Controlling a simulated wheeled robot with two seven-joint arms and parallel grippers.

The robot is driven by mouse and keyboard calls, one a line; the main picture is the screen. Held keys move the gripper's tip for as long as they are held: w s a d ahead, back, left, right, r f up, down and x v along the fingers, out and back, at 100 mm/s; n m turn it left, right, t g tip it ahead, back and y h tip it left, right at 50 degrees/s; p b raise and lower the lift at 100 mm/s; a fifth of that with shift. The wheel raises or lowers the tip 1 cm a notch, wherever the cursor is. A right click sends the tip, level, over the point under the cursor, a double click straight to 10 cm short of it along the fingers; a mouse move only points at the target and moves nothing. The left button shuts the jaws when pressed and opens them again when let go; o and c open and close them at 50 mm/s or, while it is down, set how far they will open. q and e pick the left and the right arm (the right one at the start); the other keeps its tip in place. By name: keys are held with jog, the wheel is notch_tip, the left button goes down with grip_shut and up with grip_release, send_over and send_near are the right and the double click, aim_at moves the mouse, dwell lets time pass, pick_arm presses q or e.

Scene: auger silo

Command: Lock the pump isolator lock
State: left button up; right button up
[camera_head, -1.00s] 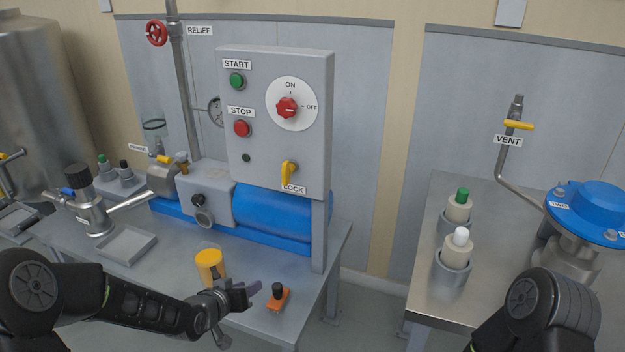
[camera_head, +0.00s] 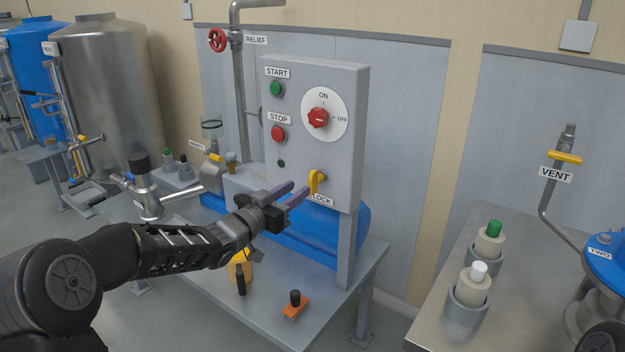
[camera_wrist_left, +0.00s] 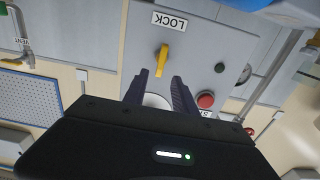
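The pump isolator lock is a small yellow lever (camera_head: 315,182) above the LOCK label (camera_head: 322,200), low on the grey control panel (camera_head: 345,150). It hangs roughly downward. In the left wrist view the lever (camera_wrist_left: 162,60) appears just beyond the fingertips, in line with the gap between them. My left gripper (camera_head: 299,190) is open and empty, just left of the lever; contact is not visible. In the left wrist view its two fingers (camera_wrist_left: 159,78) are spread. The red isolator knob (camera_head: 318,118) sits on a white ON/OFF dial above the lock. My right gripper is out of view.
Green START (camera_head: 277,89) and red STOP (camera_head: 278,134) buttons are on the panel's left side. A blue cylinder (camera_head: 340,225) lies behind and below the panel.

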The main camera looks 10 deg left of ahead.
aim_at(310, 180)
pick_arm(q)
jog(key=x, duration=0.7)
jog(key=shift+w+p, duration=0.25)
jog(key=shift+p, duration=0.1)
jog(key=shift+c, duration=0.3)
grip_shut()
